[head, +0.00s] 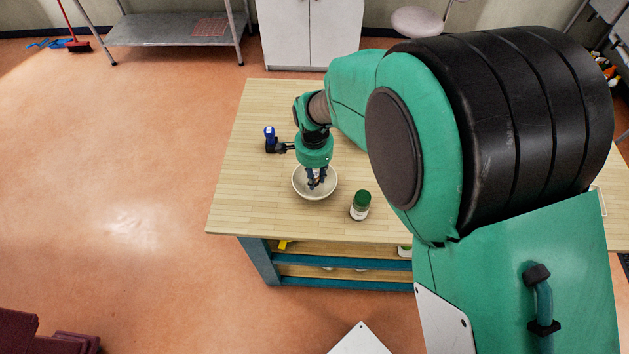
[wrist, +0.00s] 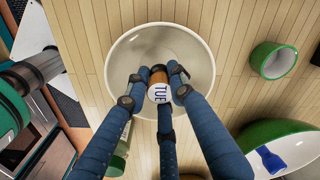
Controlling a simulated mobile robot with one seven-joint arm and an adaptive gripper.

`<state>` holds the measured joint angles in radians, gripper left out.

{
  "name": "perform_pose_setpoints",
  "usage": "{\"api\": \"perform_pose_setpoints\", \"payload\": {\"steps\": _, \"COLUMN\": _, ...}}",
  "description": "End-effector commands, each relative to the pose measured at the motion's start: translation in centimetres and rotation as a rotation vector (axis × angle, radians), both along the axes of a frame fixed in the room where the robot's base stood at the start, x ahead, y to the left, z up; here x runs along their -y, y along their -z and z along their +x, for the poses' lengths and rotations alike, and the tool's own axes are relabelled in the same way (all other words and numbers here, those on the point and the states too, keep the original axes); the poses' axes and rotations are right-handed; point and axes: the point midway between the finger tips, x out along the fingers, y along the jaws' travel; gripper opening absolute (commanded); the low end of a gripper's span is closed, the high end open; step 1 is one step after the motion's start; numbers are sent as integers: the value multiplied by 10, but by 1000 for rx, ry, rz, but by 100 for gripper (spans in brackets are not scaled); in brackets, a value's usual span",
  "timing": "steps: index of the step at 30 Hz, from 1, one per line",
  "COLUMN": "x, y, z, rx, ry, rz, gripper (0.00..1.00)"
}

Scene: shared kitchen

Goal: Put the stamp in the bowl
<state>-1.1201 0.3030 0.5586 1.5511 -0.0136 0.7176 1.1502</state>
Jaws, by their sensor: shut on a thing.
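The stamp (wrist: 159,92), a small round piece with a brown side and a white face with dark letters, is held between the blue fingers of my gripper (wrist: 158,82) in the wrist view. The white bowl (wrist: 203,50) lies behind it in that view, and the stamp shows against the inside of the bowl. In the head view, my gripper (head: 317,183) points down over the bowl (head: 301,191) on the wooden table, with its fingertips within the bowl's outline. The stamp is too small there to make out clearly. Whether it touches the bowl's floor, I cannot tell.
A green-topped jar (head: 361,205) stands on the table (head: 243,180) just right of the bowl. The wrist view shows a green cup-like thing (wrist: 256,60) and a green-and-white vessel (wrist: 300,150) holding something blue. The table's left part is clear.

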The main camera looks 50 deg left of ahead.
Motion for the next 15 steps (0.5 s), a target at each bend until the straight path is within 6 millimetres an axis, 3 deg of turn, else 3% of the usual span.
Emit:
{"api": "perform_pose_setpoints", "payload": {"steps": 6, "x": 0, "y": 22, "z": 0, "rx": 0, "ry": 0, "rz": 0, "gripper": 0}}
{"api": "perform_pose_setpoints", "payload": {"steps": 15, "x": 0, "y": 23, "z": 0, "rx": 0, "ry": 0, "rz": 0, "gripper": 0}}
